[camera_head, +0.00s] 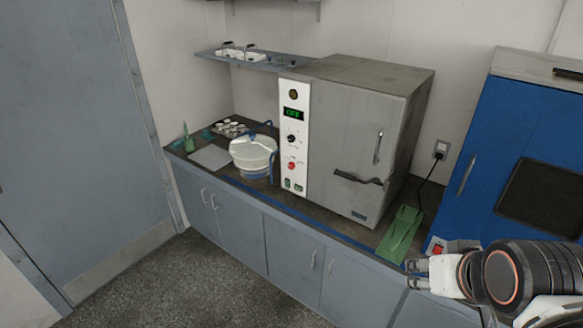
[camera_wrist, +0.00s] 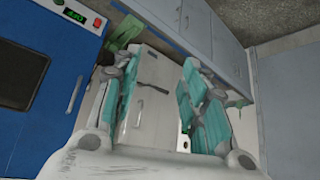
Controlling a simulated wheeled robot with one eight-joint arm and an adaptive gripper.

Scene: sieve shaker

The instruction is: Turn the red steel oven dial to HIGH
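The steel oven (camera_head: 350,140) stands on the counter, with a white control panel (camera_head: 293,112) on the left of its front. The red dial (camera_head: 291,166) is low on this panel, below a black knob (camera_head: 291,139). A green-lit display (camera_head: 293,114) above them seems to read OFF. The dial's pointer is too small to read. My gripper (camera_head: 412,274) is low at the right, in front of the counter, well away from the dial. In the wrist view my gripper (camera_wrist: 160,100) is open and empty, with the oven (camera_wrist: 150,88) beyond the gap. The dial is not clear there.
A blue cabinet (camera_head: 520,125) stands right of the oven. A green object (camera_head: 402,232) lies on the counter between them. A white tub (camera_head: 254,153) stands left of the oven. A shelf (camera_head: 250,60) hangs above. The floor (camera_head: 190,280) in front is clear.

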